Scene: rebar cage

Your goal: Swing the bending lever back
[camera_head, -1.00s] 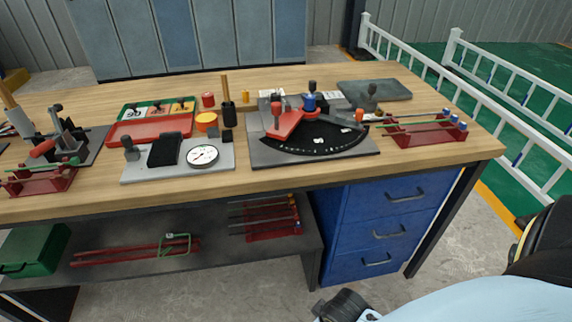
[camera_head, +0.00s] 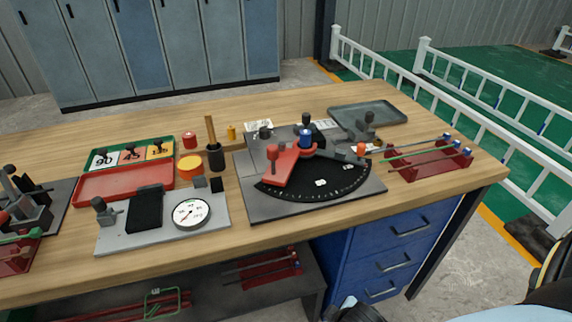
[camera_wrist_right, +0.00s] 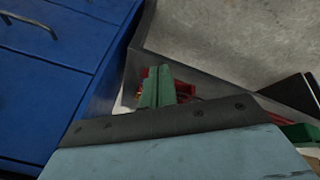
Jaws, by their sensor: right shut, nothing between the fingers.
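The bending lever (camera_head: 281,166) is a red arm on the bender's grey base plate (camera_head: 296,207) in the head view. It lies over the left end of the black graduated arc (camera_head: 325,181), with a red knob standing on it. Its inner end is by the blue-topped centre post (camera_head: 305,139). My right gripper (camera_wrist_right: 157,84) shows in the right wrist view with its green fingers shut and empty. It is below the bench top, beside the blue drawers (camera_wrist_right: 62,65) and apart from the lever. My left gripper is not in view.
A red rack (camera_head: 428,162) holding rods stands right of the bender. A dial gauge (camera_head: 192,213) on a plate, a red tray (camera_head: 124,184) and a black cup (camera_head: 216,157) are to its left. The wooden bench's front edge lies before the bender. White railings (camera_head: 440,100) stand behind at right.

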